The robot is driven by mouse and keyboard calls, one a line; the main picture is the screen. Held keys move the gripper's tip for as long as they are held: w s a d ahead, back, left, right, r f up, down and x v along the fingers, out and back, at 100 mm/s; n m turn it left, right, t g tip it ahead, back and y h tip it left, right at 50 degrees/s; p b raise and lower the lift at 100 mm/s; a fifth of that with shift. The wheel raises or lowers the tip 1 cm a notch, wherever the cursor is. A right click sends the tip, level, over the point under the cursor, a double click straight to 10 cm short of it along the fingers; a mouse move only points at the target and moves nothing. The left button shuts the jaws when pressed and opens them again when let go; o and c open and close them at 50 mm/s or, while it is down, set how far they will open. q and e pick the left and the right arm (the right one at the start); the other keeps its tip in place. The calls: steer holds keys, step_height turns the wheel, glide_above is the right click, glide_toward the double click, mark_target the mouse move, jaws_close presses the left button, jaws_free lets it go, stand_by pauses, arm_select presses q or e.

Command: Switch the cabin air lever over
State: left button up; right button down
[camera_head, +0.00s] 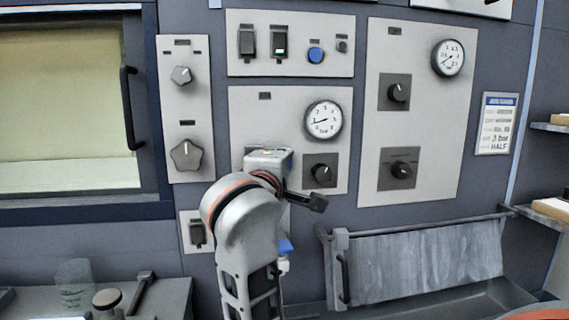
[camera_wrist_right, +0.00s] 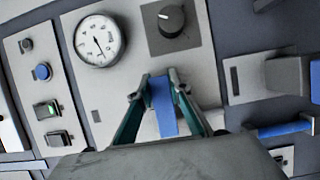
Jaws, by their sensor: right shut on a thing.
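In the right wrist view a blue lever handle (camera_wrist_right: 165,110), which appears to be the cabin air lever, stands out from the light panel with the gauge. My right gripper (camera_wrist_right: 160,94) is shut on it, one finger on each side. In the head view my right arm (camera_head: 245,225) reaches up to this panel and hides the lever and the fingertips. The lever's position marks cannot be read. My left gripper is in neither view.
A round gauge (camera_head: 323,118) and a black knob (camera_head: 320,170) sit close by on the same panel. Switches and a blue button (camera_head: 316,55) are above. A second blue handle (camera_wrist_right: 285,130) is lower down. A grey trough (camera_head: 420,265) juts out at lower right.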

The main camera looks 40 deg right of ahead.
mark_target(289, 113)
steer(key=c, duration=1.8)
jaws_free()
steer(key=shift+c, duration=0.2)
steer(key=shift+r, duration=5)
